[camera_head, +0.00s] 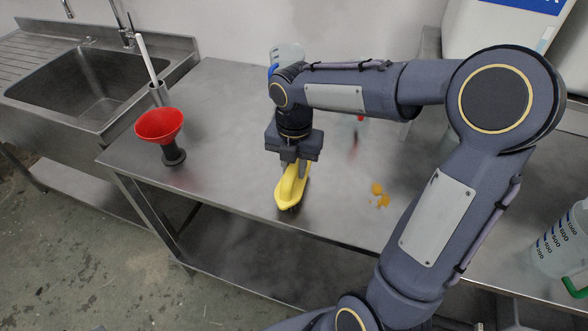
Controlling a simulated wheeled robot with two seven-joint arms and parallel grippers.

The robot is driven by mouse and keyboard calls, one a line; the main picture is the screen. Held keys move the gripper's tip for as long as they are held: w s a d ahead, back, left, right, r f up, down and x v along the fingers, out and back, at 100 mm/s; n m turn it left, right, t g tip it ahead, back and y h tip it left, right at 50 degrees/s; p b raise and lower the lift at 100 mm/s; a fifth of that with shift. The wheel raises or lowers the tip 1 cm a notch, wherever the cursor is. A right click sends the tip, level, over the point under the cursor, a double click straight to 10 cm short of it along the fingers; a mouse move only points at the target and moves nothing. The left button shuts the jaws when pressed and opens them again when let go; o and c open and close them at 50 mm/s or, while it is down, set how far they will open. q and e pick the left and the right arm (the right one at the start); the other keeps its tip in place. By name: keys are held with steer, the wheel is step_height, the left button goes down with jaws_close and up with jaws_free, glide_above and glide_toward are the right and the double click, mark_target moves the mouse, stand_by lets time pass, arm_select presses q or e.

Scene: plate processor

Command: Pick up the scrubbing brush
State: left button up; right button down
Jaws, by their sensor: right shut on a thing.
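The yellow scrubbing brush (291,190) is on or just above the steel table (225,150); I cannot tell whether it touches the top. My right gripper (297,167) comes down from above and is shut on the brush's handle. The fingers and the gripper body hide the far part of the brush. My left gripper is not in view.
A red funnel (158,124) on a dark stand is at the table's left, with a white-handled tool (147,58) behind it. Orange bits (380,194) lie right of the brush. A sink (85,80) is at left, a measuring jug (562,240) at right.

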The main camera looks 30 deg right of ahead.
step_height(320, 180, up, 3)
steer(key=shift+s+f, duration=0.1)
steer(key=s+r, duration=0.9)
steer(key=s, duration=0.4)
steer(key=shift+s+a+r+b, duration=0.2)
steer(key=shift+s+a+b, duration=0.1)
steer(key=shift+s+b, duration=0.1)
